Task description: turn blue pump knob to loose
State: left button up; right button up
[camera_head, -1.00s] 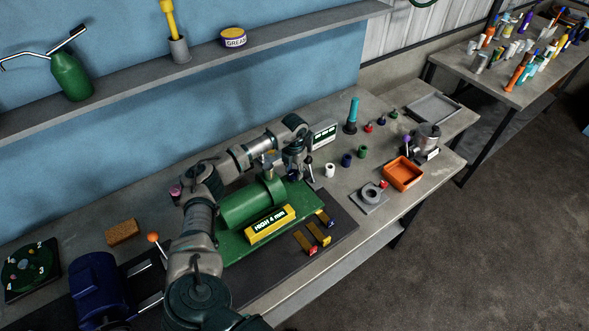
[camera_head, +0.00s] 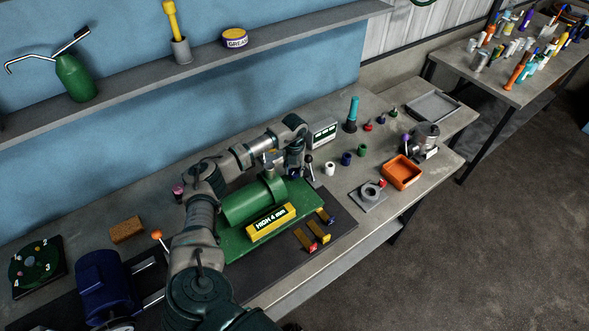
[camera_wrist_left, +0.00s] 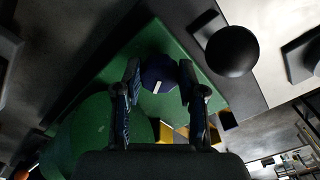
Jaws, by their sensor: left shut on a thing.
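The dark blue knob (camera_wrist_left: 158,70) sits between the two fingers of my left gripper (camera_wrist_left: 160,88) in the left wrist view. A small pale mark shows on its face. The fingers are shut on it from both sides. In the head view my left gripper (camera_head: 293,168) reaches down at the right end of the green pump (camera_head: 250,205) and hides the knob. The pump stands on a green base and has a yellow block reading "HIGH 4 mm" (camera_head: 271,223) in front. My right gripper is not in view.
A black ball-topped lever (camera_wrist_left: 232,51) stands close to the fingers. A blue motor (camera_head: 103,283) is at the left. An orange tray (camera_head: 402,172) and small coloured pieces are to the right.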

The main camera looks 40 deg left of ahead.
aim_at(294, 170)
pick_arm(q)
jog(key=shift+w+a+r, duration=0.15)
jog(key=o, duration=0.9)
notch_tip(294, 170, up, 12)
jog(key=shift+f, duration=0.2)
jog(key=shift+f, duration=0.1)
